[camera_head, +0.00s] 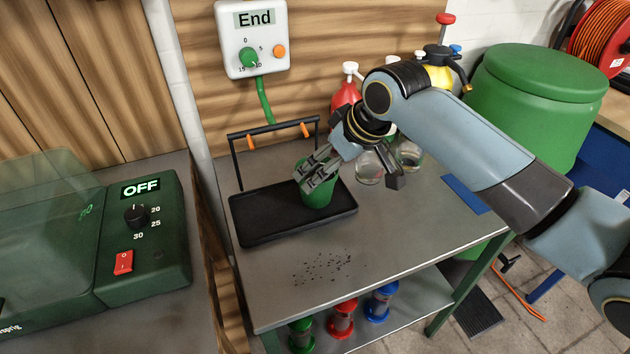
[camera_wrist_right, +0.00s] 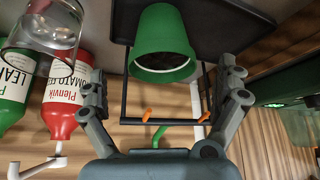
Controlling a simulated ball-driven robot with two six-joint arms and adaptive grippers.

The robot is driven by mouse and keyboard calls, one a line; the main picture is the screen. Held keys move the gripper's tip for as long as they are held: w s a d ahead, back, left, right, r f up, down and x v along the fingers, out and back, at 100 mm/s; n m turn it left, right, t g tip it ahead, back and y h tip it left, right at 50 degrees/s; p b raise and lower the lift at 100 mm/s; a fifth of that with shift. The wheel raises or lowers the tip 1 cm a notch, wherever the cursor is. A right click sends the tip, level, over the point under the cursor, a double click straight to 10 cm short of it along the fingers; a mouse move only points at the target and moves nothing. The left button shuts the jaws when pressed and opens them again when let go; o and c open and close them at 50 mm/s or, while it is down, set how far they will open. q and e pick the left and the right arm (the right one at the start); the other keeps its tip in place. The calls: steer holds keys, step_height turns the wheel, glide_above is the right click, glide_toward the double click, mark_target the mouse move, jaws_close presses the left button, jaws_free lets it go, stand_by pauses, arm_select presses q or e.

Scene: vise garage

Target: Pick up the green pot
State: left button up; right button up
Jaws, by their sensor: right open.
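The green pot (camera_head: 318,191) stands upright on a black tray (camera_head: 262,231) on the grey metal table. My right gripper (camera_head: 312,172) is over the pot's near upper side and hides part of its rim. In the right wrist view the pot (camera_wrist_right: 162,44) appears upside down, beyond and between the two open fingers of my right gripper (camera_wrist_right: 166,85). The fingers look empty; I cannot tell whether either touches the pot. My left gripper is in neither view.
Glass jars (camera_head: 369,168) and a red bottle (camera_head: 346,92) stand close behind the gripper. A black frame with orange clips (camera_head: 250,143) rises at the tray's back. Dark crumbs (camera_head: 322,268) lie on the table's front. A green machine (camera_head: 146,235) is at left.

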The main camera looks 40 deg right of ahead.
mark_target(321, 197)
steer(key=x, duration=0.5)
steer(key=shift+w+a+r, duration=0.15)
steer(key=shift+w, duration=0.2)
steer(key=shift+c, duration=1.7)
steer(key=c, duration=0.9)
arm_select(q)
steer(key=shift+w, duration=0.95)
arm_select(e)
steer(key=shift+c, duration=0.5)
